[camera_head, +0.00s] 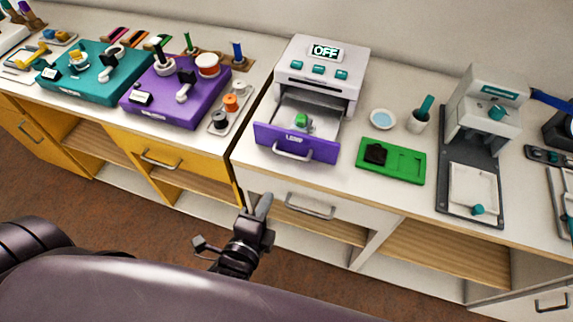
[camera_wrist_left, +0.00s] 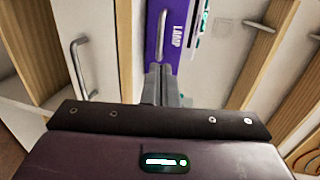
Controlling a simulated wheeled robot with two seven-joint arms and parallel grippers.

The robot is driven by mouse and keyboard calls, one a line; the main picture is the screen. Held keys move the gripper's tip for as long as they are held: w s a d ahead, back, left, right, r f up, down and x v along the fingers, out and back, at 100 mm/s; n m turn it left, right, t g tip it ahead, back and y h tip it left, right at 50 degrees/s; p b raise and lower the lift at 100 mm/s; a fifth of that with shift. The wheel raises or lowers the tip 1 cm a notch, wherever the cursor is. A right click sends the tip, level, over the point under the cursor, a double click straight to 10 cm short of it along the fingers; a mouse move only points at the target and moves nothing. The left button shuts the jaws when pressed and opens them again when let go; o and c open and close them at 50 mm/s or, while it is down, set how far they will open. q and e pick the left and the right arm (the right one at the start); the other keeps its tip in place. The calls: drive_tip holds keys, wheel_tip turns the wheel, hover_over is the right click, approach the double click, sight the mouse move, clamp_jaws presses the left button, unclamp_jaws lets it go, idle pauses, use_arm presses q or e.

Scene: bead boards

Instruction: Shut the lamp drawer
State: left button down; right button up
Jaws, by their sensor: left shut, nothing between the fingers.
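The lamp drawer (camera_head: 267,141) has a purple front with the word LAMP and a grey bar handle (camera_head: 292,153). It stands pulled out of the white lamp unit (camera_head: 350,65), whose display reads OFF. A small green and grey piece (camera_head: 302,121) sits inside the drawer. My left gripper (camera_head: 263,206) is shut and empty, below and in front of the drawer, apart from it in the head view. In the left wrist view the purple drawer front (camera_wrist_left: 177,40) lies just beyond the fingertips (camera_wrist_left: 162,80). My right gripper is not in view.
Purple (camera_head: 165,109) and teal (camera_head: 70,94) boards lie to the left. Cabinet handles (camera_head: 309,207) stick out below the counter edge.

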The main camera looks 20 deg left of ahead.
use_arm(q)
drive_tip(key=p, duration=0.1)
approach(302, 122)
drive_tip(key=s+f, duration=0.1)
drive_tip(key=s, duration=0.1)
drive_tip(key=s+f, duration=0.2)
drive_tip(key=shift+s+a, duration=0.1)
drive_tip(key=shift+a, duration=0.1)
drive_tip(key=r+x, duration=0.1)
drive_tip(key=x, duration=0.4)
drive_tip(key=r+x, duration=0.1)
drive_tip(key=x, duration=0.4)
drive_tip(key=r+x, duration=0.1)
drive_tip(key=x, duration=0.4)
drive_tip(key=shift+w+d, duration=0.15)
drive_tip(key=shift+w, duration=0.4)
drive_tip(key=shift+w+r, duration=0.1)
drive_tip(key=shift+r, duration=0.2)
